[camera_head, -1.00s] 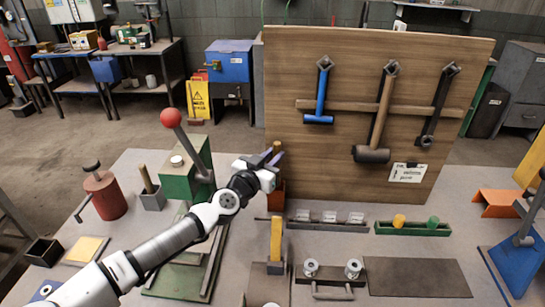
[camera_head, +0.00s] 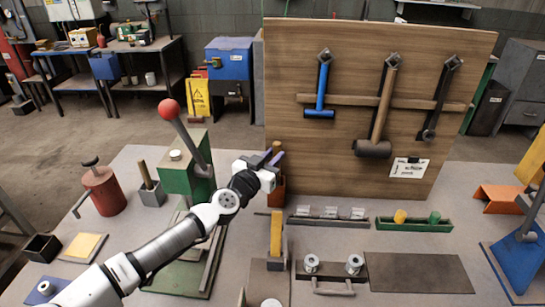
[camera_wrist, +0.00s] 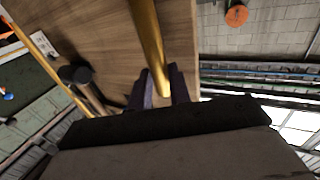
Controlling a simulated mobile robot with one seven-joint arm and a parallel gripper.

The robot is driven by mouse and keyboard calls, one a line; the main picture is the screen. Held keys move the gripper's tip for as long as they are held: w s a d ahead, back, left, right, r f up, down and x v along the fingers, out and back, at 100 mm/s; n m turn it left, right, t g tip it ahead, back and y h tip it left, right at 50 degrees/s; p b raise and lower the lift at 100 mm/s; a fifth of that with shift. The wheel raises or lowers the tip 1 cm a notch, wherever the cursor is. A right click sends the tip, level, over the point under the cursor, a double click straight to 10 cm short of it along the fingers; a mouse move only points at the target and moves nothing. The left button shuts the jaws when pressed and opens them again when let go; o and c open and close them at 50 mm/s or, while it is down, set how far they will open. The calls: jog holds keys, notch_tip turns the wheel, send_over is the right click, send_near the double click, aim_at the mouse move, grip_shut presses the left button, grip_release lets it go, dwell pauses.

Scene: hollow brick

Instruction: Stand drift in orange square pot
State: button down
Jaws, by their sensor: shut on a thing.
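My gripper (camera_head: 272,157) is in the middle of the head view, raised above the bench in front of the wooden board. In the wrist view its two dark fingers (camera_wrist: 163,92) are shut on a brass-coloured rod, the drift (camera_wrist: 152,45), which runs from between them to the top edge. In the head view the drift is mostly hidden by the gripper and cannot be made out clearly. The orange square pot (camera_head: 277,192) stands on the bench just below and behind the gripper, partly covered by it. Its opening is hidden.
The board (camera_head: 345,170) with hanging hammers (camera_head: 378,120) rises close to the right. A green press (camera_head: 180,178) with a red-knobbed lever stands left. A yellow upright bar (camera_head: 277,232) and a narrow tray (camera_head: 330,217) stand nearer the front.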

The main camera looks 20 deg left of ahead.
notch_tip(320, 180, down, 7)
jog(key=b, duration=0.4)
jog(key=shift+b, duration=0.35)
dwell(2.8)
jog(key=c, duration=1.2)
grip_release()
